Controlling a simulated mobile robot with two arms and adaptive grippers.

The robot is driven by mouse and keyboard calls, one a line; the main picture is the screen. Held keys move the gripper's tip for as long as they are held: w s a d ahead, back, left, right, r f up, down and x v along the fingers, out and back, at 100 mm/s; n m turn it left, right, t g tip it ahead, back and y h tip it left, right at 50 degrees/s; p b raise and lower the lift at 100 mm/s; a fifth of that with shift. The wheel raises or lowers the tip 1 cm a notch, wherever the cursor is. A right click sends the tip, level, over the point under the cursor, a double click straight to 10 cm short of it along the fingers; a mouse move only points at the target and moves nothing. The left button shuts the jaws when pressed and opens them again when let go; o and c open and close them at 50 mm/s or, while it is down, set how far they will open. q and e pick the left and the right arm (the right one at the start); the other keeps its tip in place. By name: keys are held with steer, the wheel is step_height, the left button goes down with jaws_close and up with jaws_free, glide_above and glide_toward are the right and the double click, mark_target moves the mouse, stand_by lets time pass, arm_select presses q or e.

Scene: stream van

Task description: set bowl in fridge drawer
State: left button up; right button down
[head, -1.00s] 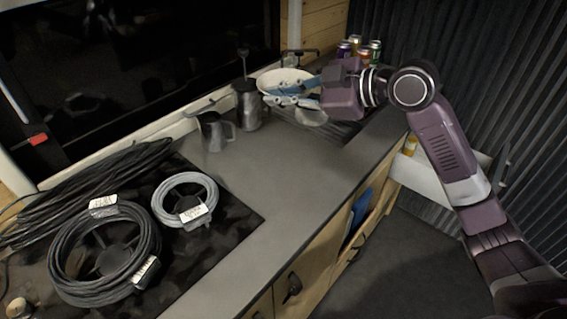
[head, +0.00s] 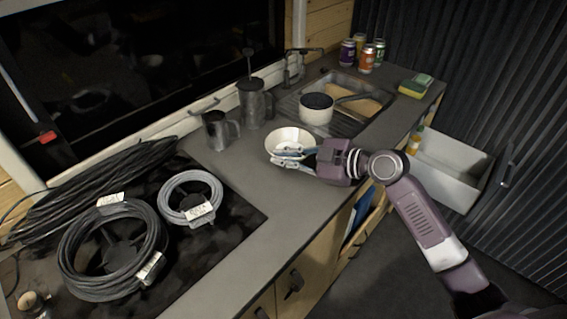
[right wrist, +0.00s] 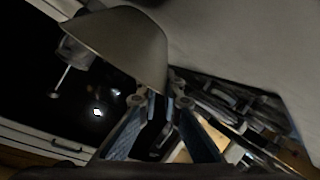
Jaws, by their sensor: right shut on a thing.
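A cream bowl (head: 288,138) is at my right gripper (head: 290,158) in the head view, over the grey counter left of the sink's front. My right gripper is shut on the bowl's near rim, and the bowl is tilted a little. In the right wrist view the bowl (right wrist: 125,40) rises from between the fingertips (right wrist: 160,100). The open white fridge drawer (head: 452,172) is at the right, low beside the counter, with an orange-capped bottle (head: 415,138) at its left end. My left gripper is out of view.
Metal jugs (head: 216,130) stand left of the bowl. Cable coils (head: 113,250) lie on the hob. An open counter drawer (head: 362,215) is below.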

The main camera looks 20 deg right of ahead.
steer(key=shift+f, duration=1.25)
steer(key=shift+f, duration=0.2)
steer(key=c, duration=2.1)
jaws_free()
steer(key=shift+r, duration=0.15)
